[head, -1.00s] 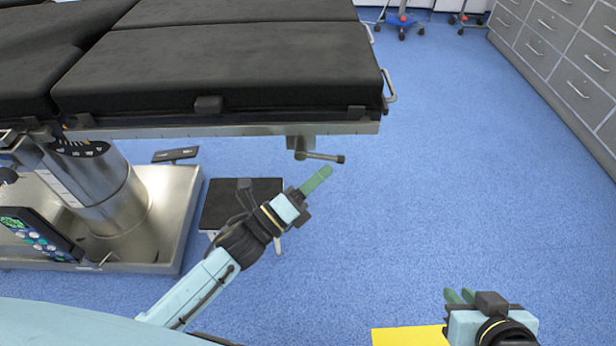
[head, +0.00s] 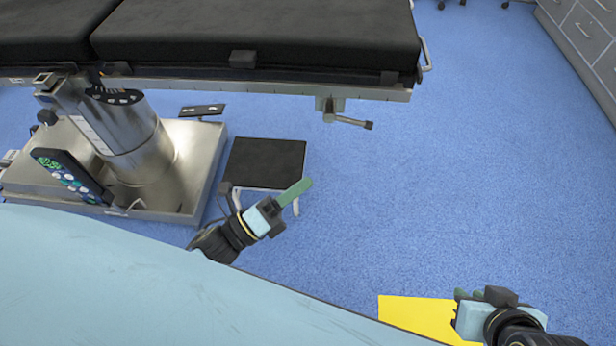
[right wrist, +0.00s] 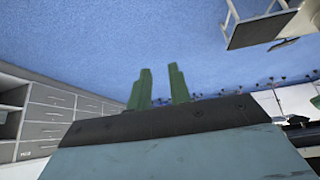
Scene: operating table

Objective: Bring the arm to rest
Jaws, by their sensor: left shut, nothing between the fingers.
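My left gripper (head: 296,192) is in the lower middle of the head view, with its green fingers together and nothing between them. It is over the floor, in front of the black-topped step stool. My right gripper (head: 470,294) is at the lower right of the head view, beside a yellow patch. In the right wrist view its two green fingers (right wrist: 159,90) stand apart with an empty gap between them.
The operating table (head: 270,30) with black pads spans the top left, its crank handle (head: 350,121) jutting out. Its steel base (head: 190,170) and the step stool (head: 265,160) stand below. Grey drawers (head: 585,30) are at top right. Blue floor (head: 450,180) is clear at right.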

